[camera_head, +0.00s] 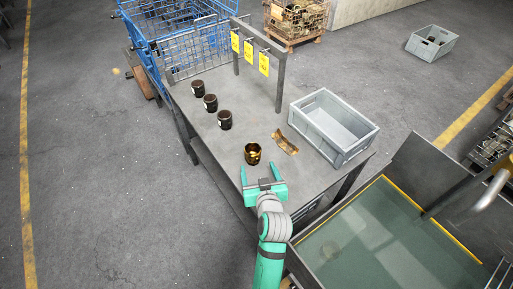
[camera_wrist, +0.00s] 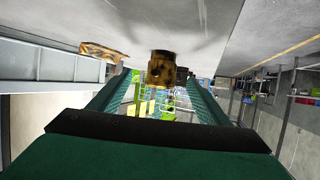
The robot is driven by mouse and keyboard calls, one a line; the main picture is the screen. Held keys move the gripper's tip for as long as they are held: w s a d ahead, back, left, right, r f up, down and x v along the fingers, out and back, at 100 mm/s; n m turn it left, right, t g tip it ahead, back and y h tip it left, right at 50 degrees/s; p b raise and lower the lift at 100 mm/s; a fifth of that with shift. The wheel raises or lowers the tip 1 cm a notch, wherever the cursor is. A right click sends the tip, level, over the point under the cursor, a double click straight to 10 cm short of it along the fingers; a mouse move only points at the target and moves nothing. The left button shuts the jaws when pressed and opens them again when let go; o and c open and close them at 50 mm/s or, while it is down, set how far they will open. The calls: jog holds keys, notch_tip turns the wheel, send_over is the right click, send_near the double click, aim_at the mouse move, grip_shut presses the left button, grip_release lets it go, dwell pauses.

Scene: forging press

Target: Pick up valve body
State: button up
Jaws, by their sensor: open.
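A brass-and-black round part (camera_head: 252,153), likely the valve body, stands on the grey metal table (camera_head: 206,131) near its front edge. My gripper (camera_head: 260,168) is open and empty, with its two green fingers pointing at this part from just in front. In the wrist view, which looks inverted, the brass part (camera_wrist: 161,70) appears beyond and between the spread fingers, apart from them. A curved brass-brown piece (camera_head: 285,142) lies to its right; it also shows in the wrist view (camera_wrist: 103,50).
Three dark round parts, including the nearest one (camera_head: 224,119), stand in a row toward the back left. A grey crate (camera_head: 334,126) sits on the table's right side. A frame with yellow tags (camera_head: 263,64) stands behind. A greenish tank (camera_head: 385,240) lies at right.

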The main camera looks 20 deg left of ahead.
aim_at(254, 159)
jog(key=shift+a+x, duration=0.15)
jog(key=shift+x, duration=2.35)
jog(key=shift+a+x, duration=0.15)
jog(key=shift+x, duration=2.35)
jog(key=shift+s, duration=0.15)
jog(key=shift+c, duration=0.6)
jog(key=c, duration=1.3)
jog(key=shift+r, duration=0.2)
